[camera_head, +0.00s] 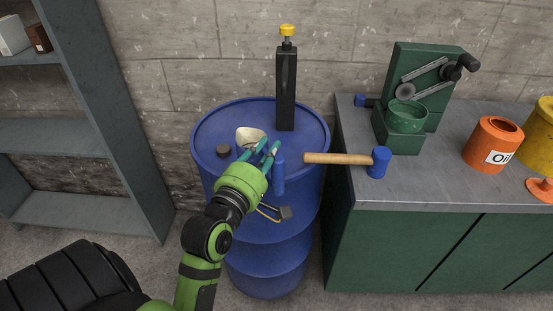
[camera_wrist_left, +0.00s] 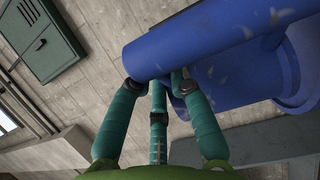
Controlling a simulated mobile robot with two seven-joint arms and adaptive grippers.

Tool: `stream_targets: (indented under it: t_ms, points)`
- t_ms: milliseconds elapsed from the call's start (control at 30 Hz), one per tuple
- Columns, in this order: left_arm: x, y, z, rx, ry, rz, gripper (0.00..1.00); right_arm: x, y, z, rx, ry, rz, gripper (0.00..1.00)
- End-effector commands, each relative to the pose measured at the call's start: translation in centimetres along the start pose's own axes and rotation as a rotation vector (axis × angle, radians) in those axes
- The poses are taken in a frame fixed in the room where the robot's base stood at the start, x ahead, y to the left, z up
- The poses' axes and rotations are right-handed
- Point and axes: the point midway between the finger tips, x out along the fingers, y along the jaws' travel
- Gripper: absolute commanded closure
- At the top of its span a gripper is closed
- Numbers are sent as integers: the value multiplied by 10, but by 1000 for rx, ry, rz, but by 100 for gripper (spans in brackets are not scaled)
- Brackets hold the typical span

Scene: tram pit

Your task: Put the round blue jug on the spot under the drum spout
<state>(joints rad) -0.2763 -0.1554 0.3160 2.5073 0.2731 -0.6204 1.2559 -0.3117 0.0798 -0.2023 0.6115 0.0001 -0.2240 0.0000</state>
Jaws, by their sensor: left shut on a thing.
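What looks like the round blue jug (camera_head: 241,153) is at my left gripper's fingertips, over the front part of the blue drum's top. Its pale upper part shows in the head view. My left gripper (camera_head: 262,148) is shut on it. In the left wrist view, a smooth blue rounded body (camera_wrist_left: 195,45) lies across the fingertips (camera_wrist_left: 158,82). The large blue drum (camera_head: 310,125) stands upright below the gripper. A small blue upright cylinder (camera_head: 278,176) shows just right of the gripper. A dark grey fitting (camera_head: 286,212) at the drum's front may be the spout. The spot under it cannot be made out.
A black column with a yellow knob (camera_head: 286,85) stands on the drum; a brown cap (camera_head: 223,151) lies left. The right bench (camera_head: 440,190) holds a mallet (camera_head: 340,159), a green machine (camera_head: 405,118) and an orange can (camera_head: 492,145). Grey shelving (camera_head: 90,140) stands left.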

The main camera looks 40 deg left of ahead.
Motion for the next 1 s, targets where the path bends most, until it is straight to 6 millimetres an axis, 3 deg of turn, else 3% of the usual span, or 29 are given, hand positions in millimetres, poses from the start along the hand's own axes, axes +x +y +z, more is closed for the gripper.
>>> stream_targets:
  t_ms: [100,233,300,500,1000]
  points:
    - [10,-5,-4,2,6,6,100,14,21,-15,3,27,28,60]
    - [29,-19,-4,2,7,9,100,41,20,-19,4,38,26,60]
    - [47,-22,-3,3,6,-1,100,28,12,-20,5,37,16,60]
    - [89,-44,-3,3,6,2,100,27,-5,-18,5,33,-5,60]
    - [135,-76,-2,4,6,0,100,27,2,-9,-1,19,3,60]
